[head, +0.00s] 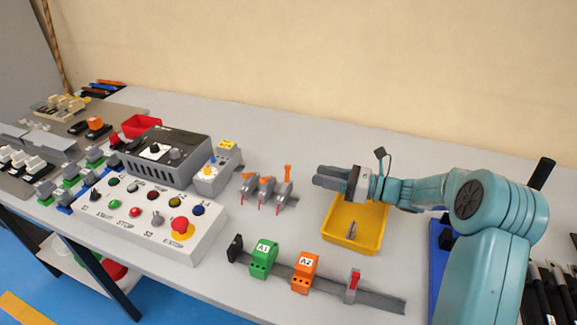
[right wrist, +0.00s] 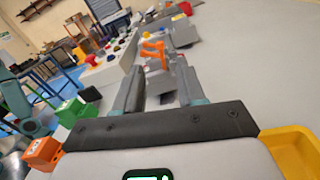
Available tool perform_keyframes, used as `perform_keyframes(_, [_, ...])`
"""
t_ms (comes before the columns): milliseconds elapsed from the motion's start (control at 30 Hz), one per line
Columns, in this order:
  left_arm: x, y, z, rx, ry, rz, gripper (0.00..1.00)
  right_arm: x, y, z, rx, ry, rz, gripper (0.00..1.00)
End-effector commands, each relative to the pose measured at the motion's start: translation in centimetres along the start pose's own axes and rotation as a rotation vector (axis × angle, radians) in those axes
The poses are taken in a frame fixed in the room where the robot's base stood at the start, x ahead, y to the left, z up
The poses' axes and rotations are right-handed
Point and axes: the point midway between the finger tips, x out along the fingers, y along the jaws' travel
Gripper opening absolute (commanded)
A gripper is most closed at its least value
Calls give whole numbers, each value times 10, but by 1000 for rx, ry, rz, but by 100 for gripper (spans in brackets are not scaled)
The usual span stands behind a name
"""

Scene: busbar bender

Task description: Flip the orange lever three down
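A row of three small grey units with orange levers stands on the table in the head view. The rightmost orange lever (head: 287,172) points up and stands taller than the middle orange lever (head: 267,180) and the left orange lever (head: 249,177), which look tilted over. My right gripper (head: 318,176) is right of the row, pointing toward it, apart from the levers. In the right wrist view its two fingers are spread with nothing held, and the orange levers (right wrist: 155,50) show ahead between them. My left gripper is out of view.
A yellow tray (head: 372,243) lies under my right wrist. A rail (head: 375,298) with a green block (head: 263,258) and an orange block (head: 304,271) runs in front. A button panel (head: 150,222) stands left of the levers. The table behind the levers is clear.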

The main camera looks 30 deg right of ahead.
Motion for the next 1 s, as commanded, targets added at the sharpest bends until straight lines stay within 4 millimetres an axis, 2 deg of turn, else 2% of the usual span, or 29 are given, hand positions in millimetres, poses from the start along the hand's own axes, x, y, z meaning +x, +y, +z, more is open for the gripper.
perform_keyframes(33, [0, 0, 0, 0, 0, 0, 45, 14, 1, 0, 0, -1, 5, 39])
perform_keyframes(200, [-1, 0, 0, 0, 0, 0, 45, 54, 0, 0, 0, 0, 4, 39])
perform_keyframes(400, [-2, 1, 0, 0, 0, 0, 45, 88, -2, 0, 1, -1, 2, 39])
perform_keyframes(567, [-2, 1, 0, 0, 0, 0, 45, 100, -3, 0, 1, 0, 0, 39])
perform_keyframes(833, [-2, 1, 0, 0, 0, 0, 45, 101, -4, 1, 1, -1, 0, 39])
perform_keyframes(867, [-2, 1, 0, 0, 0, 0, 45, 101, -4, 1, 1, -1, 0, 36])
perform_keyframes(900, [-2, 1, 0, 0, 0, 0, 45, 101, -4, 1, 1, -1, 0, 23])
perform_keyframes(967, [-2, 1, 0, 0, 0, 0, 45, 101, -4, 1, 1, -1, 0, 4])
perform_keyframes(1000, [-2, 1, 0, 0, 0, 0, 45, 101, -4, 1, 1, -1, 0, 0])
